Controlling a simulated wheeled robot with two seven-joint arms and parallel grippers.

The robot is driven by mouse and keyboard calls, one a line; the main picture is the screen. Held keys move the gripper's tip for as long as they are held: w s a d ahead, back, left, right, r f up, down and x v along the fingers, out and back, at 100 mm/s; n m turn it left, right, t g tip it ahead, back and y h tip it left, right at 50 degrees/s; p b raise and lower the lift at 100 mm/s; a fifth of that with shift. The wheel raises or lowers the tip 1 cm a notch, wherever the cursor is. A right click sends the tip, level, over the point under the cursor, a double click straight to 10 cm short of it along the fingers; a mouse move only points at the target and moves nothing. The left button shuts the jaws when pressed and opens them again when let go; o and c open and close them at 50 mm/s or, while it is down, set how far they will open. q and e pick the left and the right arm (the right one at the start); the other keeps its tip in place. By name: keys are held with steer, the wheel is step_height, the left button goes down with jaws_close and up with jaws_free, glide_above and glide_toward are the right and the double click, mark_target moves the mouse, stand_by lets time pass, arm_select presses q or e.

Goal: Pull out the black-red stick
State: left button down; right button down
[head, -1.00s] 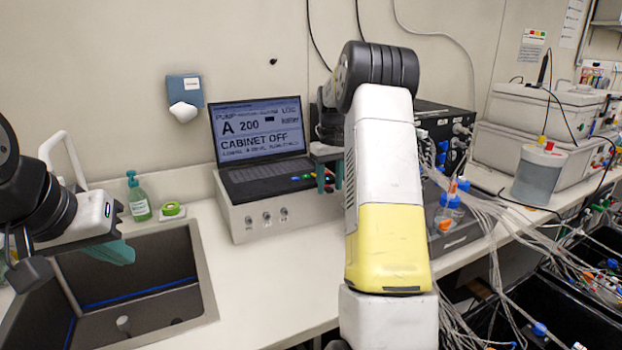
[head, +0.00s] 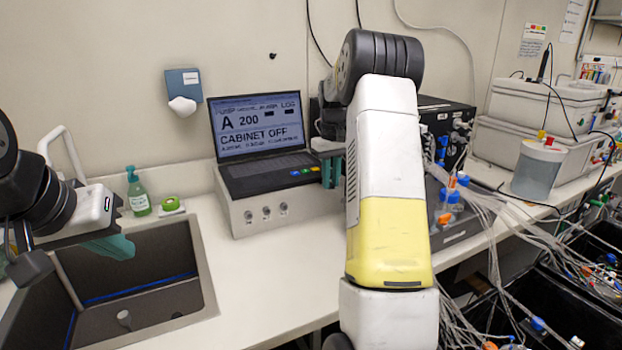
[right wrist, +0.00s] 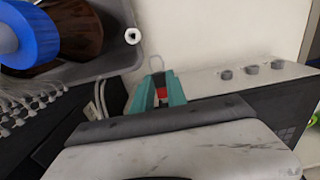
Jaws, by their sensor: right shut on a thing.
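My right gripper (right wrist: 157,93) is shut on the black-red stick (right wrist: 162,93). In the right wrist view, a small red part shows between the teal fingers, with a dark part and a thin loop beyond it. Whether the stick is still in a socket cannot be seen. In the head view, my right gripper (head: 333,171) is at the right side of the laptop (head: 262,135) and its white box, and the stick cannot be made out. My left gripper (head: 113,247) hangs over the sink's back edge, far from the stick; its finger gap is unclear.
The white box (head: 290,207) with several knobs carries the laptop. A black unit (head: 455,150) with tubes and bottles stands to the right. A sink (head: 130,290), a green soap bottle (head: 138,192) and a green tape roll (head: 171,204) are left. The counter before the box is clear.

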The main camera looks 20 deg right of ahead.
steer(key=shift+s, duration=0.35)
steer(key=shift+s+d, duration=0.1)
steer(key=shift+s, duration=0.2)
steer(key=shift+s, duration=0.1)
steer(key=shift+s+d, duration=0.2)
steer(key=shift+s, duration=1.2)
